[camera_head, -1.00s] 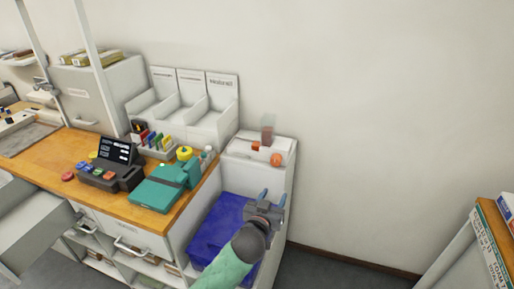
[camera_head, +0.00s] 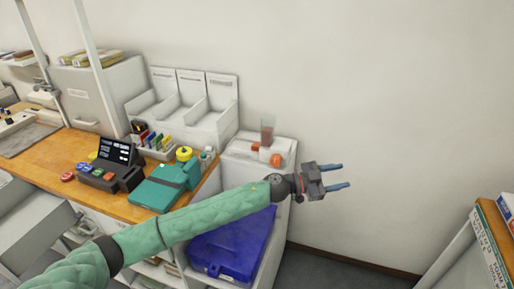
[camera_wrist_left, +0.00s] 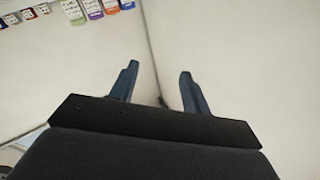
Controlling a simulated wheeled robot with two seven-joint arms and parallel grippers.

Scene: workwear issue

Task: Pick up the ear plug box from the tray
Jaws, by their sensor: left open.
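The white tray (camera_head: 236,149) is on top of the white cabinet against the wall. On it are a tall translucent reddish-brown item (camera_head: 267,130), a small orange box-like item (camera_head: 256,147), a small white item (camera_head: 264,155) and a rounded orange item (camera_head: 276,160). They are too small to tell for sure which is the ear plug box. My left gripper (camera_head: 338,176) is open and empty, to the right of the tray and pointing right. In the left wrist view its two fingers (camera_wrist_left: 157,85) are apart with only wall between them. My right gripper is not in view.
A blue bin (camera_head: 235,247) is below the tray, partly behind my left arm. The wooden counter (camera_head: 105,200) at left holds a teal case (camera_head: 160,188) and a dark keypad device (camera_head: 118,165). Shelves (camera_head: 492,235) stand at far right. Open space lies before the bare wall.

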